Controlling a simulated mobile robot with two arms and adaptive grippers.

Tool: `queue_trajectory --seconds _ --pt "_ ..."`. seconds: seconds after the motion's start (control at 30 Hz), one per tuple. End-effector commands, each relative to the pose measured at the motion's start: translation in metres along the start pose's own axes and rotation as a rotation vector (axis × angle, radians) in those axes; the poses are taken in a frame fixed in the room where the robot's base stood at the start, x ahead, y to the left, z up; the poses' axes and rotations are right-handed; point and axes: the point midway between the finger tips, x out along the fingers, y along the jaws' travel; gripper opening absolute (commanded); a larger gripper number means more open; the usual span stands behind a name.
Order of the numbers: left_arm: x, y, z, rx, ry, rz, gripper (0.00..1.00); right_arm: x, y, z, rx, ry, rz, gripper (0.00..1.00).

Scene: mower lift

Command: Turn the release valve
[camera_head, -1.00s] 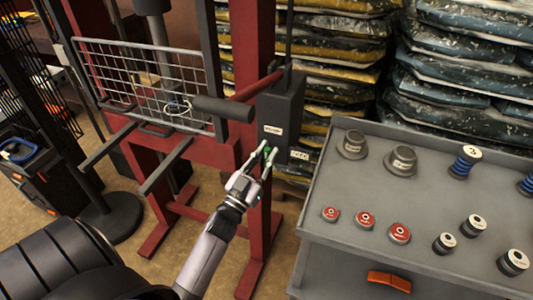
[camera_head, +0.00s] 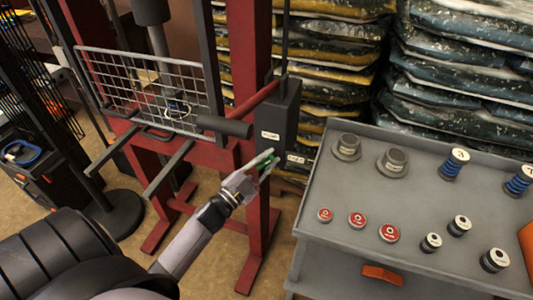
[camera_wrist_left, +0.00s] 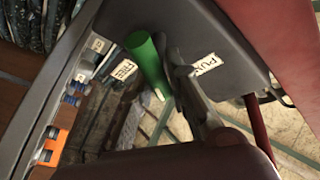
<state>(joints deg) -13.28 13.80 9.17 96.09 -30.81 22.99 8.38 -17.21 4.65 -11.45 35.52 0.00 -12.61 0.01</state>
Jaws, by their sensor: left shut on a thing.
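The release valve's green handle (camera_head: 268,161) sits low on the dark pump box (camera_head: 280,115) of a red lift. In the left wrist view the handle is a green cylinder (camera_wrist_left: 148,62), standing tilted at the box's lower face beside a finger. My left gripper (camera_head: 265,163) is at the box's lower end, shut on the green handle, and its fingers partly hide it. The box carries a white label (camera_head: 270,135) and a lower label (camera_head: 296,159); in the wrist view one label (camera_wrist_left: 206,65) seems to read PUMP. My right gripper is not in view.
A black-gripped pump lever (camera_head: 224,126) sticks out left above my left gripper. The lift's wire grid (camera_head: 150,90) and forks (camera_head: 167,168) lie left. A grey bench (camera_head: 340,190) with buttons and spools stands close on the right. Stacked bags (camera_head: 460,80) fill the back.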

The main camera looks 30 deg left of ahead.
Motion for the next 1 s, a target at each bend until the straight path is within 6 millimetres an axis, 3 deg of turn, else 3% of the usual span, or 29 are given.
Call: queue_trajectory --seconds 0.6,1.0 --pt "-0.001 0.010 0.002 0.513 -0.118 0.224 0.00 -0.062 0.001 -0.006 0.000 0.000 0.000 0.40" --pt "-0.003 0.014 0.007 0.732 -0.166 0.316 0.00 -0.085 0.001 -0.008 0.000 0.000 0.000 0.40"
